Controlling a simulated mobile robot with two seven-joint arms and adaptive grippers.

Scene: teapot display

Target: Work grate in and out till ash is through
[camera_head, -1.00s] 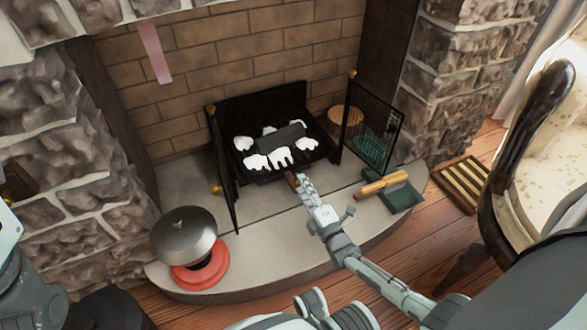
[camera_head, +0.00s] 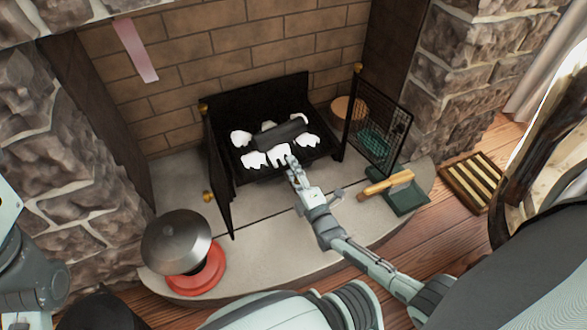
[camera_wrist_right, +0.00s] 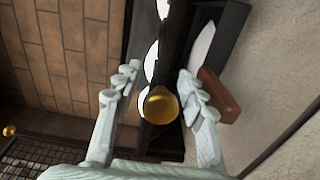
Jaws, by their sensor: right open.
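The black grate box (camera_head: 262,95) stands open on the hearth against the brick back wall, with white ash lumps (camera_head: 254,160) and a dark log (camera_head: 277,135) in it. My right gripper (camera_head: 291,163) is at its front edge, in front of the ash. In the right wrist view my right gripper (camera_wrist_right: 158,90) is open, and a gold knob (camera_wrist_right: 161,105) shows between its fingers; I cannot tell whether they touch it. A brown wooden handle (camera_wrist_right: 218,96) lies beside the right-hand finger, outside the jaws. My left gripper is not in view.
A mesh door (camera_head: 376,130) stands open right of the grate, a dark door (camera_head: 219,175) left. A green dustpan (camera_head: 408,202) with a wooden-handled brush (camera_head: 386,186) lies right. A metal dome (camera_head: 176,242) and red disc (camera_head: 204,276) stand left. The front hearth between is clear.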

